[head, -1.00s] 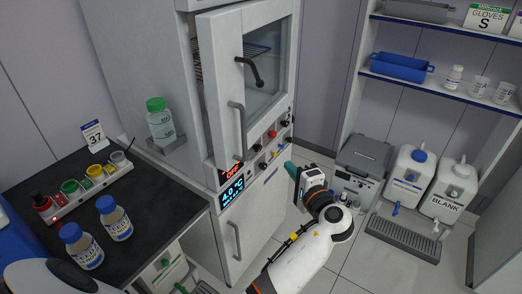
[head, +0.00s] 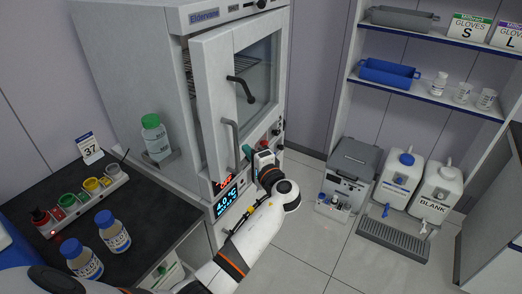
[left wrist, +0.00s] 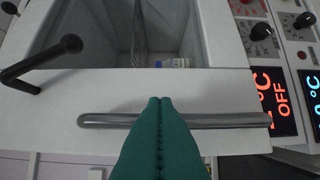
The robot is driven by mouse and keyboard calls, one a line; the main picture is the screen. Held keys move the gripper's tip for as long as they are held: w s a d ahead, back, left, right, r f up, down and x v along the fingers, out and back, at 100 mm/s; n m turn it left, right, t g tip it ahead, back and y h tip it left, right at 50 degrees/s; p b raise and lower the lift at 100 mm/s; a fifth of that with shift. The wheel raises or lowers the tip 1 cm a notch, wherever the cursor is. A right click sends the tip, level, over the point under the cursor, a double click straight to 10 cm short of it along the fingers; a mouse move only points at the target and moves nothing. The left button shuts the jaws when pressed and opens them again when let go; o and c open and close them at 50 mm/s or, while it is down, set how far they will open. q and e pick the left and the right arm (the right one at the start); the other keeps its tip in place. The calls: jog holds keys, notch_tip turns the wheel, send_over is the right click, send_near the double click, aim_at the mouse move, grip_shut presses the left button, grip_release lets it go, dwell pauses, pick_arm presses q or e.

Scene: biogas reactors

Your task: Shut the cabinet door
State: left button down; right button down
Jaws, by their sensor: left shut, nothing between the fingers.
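The white cabinet (head: 135,90) stands at the back left. Its white-framed door (head: 209,95) with a glass window is ajar, with a gap to the wire shelf inside. The door carries a black lever handle (head: 240,88) and a grey bar handle (head: 233,145). My left gripper (head: 246,152) is shut and empty, close beside the lower end of the bar handle. In the left wrist view its teal fingers (left wrist: 160,100) overlap the bar handle (left wrist: 220,121) in front of the door (left wrist: 190,85); I cannot tell whether they touch. My right gripper is not in view.
A control panel with displays (head: 228,201) sits below the door. A green-capped bottle (head: 156,140) stands on a bracket at the cabinet's side. A dark bench (head: 150,215) with bottles is at the left. Jugs (head: 400,175) and a grey case (head: 358,158) stand at the right.

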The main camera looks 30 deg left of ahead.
pick_arm(q)
jog(key=shift+s+a, duration=0.15)
jog(key=shift+a, duration=0.2)
